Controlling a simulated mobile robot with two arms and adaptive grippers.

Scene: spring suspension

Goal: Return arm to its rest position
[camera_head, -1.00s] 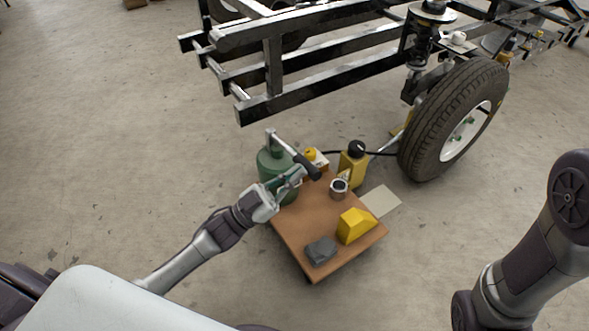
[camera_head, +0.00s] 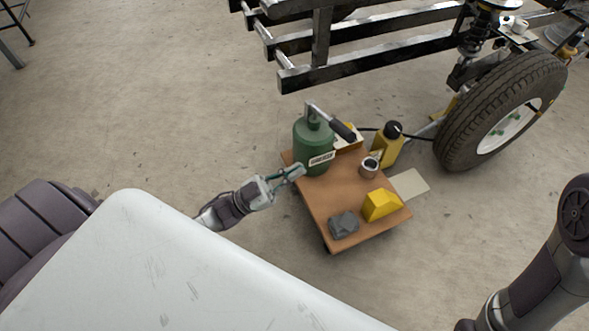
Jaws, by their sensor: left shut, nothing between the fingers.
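My left arm comes in from the left, low over the floor. My left gripper (camera_head: 290,174) is shut and empty, at the left edge of the small wooden table (camera_head: 335,188), just below and left of a green canister (camera_head: 313,147) with a dark-handled lever on top. I cannot tell whether the fingers touch the table or canister. My right arm (camera_head: 535,285) shows at the lower right; its gripper is out of the frame.
The table also holds a yellow wedge (camera_head: 380,206), a grey lump (camera_head: 343,224) and a small metal cup (camera_head: 369,167). A yellow bottle (camera_head: 387,146) stands behind it. A black frame (camera_head: 370,42) and a tyre (camera_head: 490,115) stand beyond.

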